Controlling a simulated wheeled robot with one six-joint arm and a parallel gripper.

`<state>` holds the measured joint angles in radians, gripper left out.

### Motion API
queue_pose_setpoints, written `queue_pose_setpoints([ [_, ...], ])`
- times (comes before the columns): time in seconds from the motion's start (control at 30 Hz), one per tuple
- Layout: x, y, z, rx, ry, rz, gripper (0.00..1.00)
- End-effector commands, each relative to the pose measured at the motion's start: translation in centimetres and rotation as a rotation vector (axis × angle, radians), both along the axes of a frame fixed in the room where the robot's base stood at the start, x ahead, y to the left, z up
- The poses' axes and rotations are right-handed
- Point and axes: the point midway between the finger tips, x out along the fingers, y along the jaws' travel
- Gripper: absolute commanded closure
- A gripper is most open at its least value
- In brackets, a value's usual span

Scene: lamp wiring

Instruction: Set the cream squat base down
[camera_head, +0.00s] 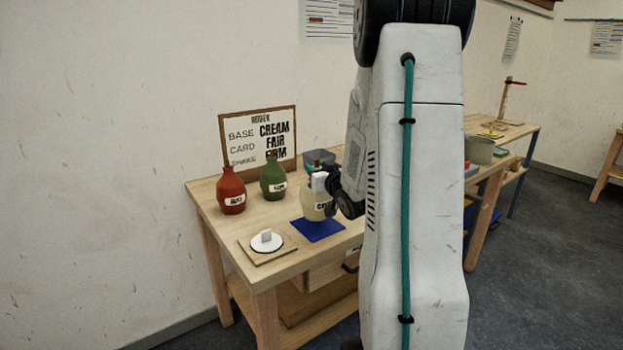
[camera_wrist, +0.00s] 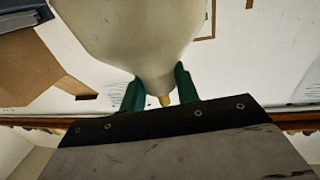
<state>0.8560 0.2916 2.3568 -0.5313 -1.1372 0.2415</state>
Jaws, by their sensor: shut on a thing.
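The cream squat base (camera_head: 313,207) is a rounded bottle shape with a white label, upright in the head view. It appears at the back part of a blue mat (camera_head: 321,232) on the wooden table; I cannot tell whether it touches the mat. My gripper (camera_head: 322,181) is at its neck, and my arm hides part of its right side. In the wrist view the cream body (camera_wrist: 140,30) fills the upper middle, and the green fingers of my gripper (camera_wrist: 158,92) close on its narrow neck from both sides.
A red bottle (camera_head: 231,190) and a green bottle (camera_head: 274,180) stand left of the cream base. A framed sign (camera_head: 243,150) stands behind them. A white disc (camera_head: 266,241) sits on a small wooden board at the front left. A grey box (camera_head: 319,158) is behind.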

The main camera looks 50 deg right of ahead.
Motion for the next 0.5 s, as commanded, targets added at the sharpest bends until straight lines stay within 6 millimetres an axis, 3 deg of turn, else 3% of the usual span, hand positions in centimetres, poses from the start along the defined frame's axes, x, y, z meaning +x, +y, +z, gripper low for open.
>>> queue_pose_setpoints([
  [0.33,-0.7,-1.3,-3.3,0.001,-0.002,-0.019,1.0],
  [0.5,-0.7,-1.3,-3.4,-0.001,-0.003,-0.019,1.0],
])
